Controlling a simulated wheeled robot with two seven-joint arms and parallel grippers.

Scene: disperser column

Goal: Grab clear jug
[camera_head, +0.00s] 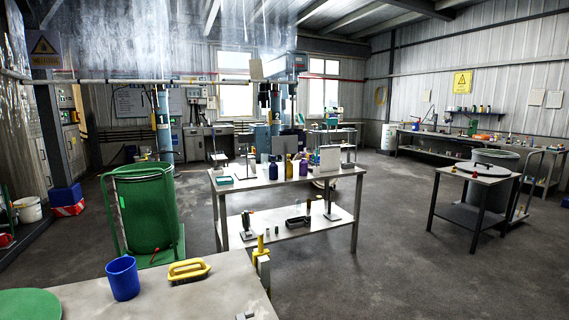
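I cannot clearly make out a clear jug in the head view. A blue jug-like cup (122,278) stands upright on the near bench (215,295) at the lower left, but it is opaque. Several small bottles and items stand on the middle table (340,174), among them a purple bottle (304,166) and a yellow bottle (289,167); they are too small to tell whether one of the items is a clear jug. Neither of my grippers is in view.
A yellow-handled brush (188,270) lies right of the blue cup. A large green drum (148,210) stands behind the near bench. A dark-legged side table (476,173) stands at the right. The floor (395,255) between it and the middle table is clear.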

